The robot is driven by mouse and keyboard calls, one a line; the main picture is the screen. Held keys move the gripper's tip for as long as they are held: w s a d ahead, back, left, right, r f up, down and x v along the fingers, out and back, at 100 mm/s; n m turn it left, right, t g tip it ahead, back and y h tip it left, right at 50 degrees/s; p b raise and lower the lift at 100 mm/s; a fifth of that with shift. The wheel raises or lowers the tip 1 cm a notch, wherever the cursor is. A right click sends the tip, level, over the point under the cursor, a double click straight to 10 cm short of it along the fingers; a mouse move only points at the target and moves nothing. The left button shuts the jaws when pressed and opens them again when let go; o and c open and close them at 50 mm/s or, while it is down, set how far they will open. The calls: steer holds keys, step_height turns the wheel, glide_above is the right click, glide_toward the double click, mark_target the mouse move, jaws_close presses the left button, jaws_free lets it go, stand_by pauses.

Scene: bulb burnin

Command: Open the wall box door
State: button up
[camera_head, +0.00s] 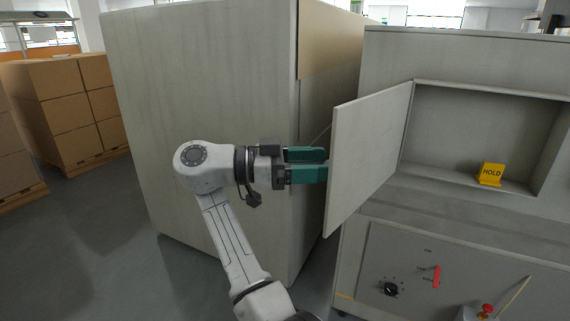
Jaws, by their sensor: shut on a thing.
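The wall box door (368,155) is a pale grey panel. It is swung wide open, hinged on the left edge of the wall box (472,127). My gripper (326,164) has two green fingers and is at the door's outer face, near its free edge. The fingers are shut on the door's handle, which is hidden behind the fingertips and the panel. Inside the open box a yellow HOLD sign (491,174) stands on the floor of the recess.
A tall grey cabinet (205,110) stands behind my arm. A panel with a black knob (391,289) and a red lever (436,277) is below the box. A red button (487,308) is at the bottom right. Stacked cartons (68,105) stand left, with clear floor (100,240) before them.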

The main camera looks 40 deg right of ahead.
steer(key=b+v, duration=0.1)
steer(key=v, duration=0.9)
steer(key=shift+a+b, duration=0.2)
steer(key=shift+b, duration=0.15)
steer(key=shift+s, duration=0.1)
